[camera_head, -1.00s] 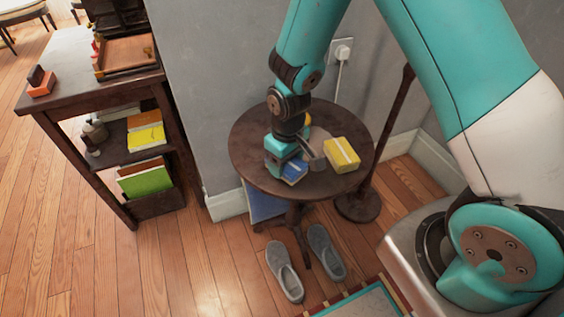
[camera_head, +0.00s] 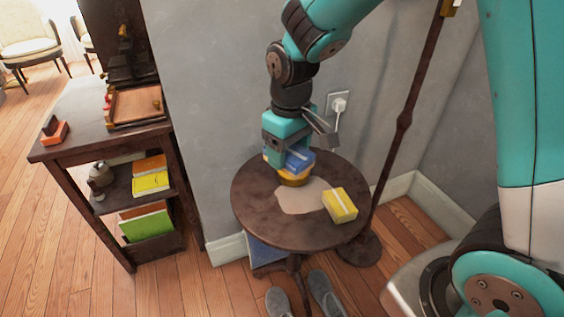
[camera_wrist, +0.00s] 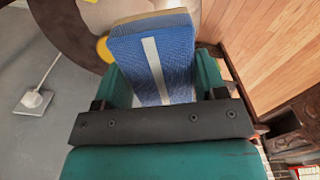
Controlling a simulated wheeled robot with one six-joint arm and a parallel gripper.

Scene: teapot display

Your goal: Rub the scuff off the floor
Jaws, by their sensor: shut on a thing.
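My gripper (camera_head: 284,150) is shut on a blue block (camera_head: 299,159) with a pale stripe. In the wrist view the block (camera_wrist: 158,60) fills the space between the jaws, its textured blue face and paler edge showing. The gripper holds it over the back of a round dark table (camera_head: 250,212). A yellow-orange round thing (camera_head: 293,180) shows just under the block; I cannot tell whether they touch. I cannot make out a scuff on the visible wooden floor (camera_head: 190,290).
A yellow block (camera_head: 340,205) with a pale stripe lies on the round table beside a pale patch (camera_head: 297,199). Grey shoes (camera_head: 325,293) stand below it. A dark pole (camera_head: 402,120) rises at right, a shelf unit (camera_head: 100,140) stands at left. Floor between shelf and table is clear.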

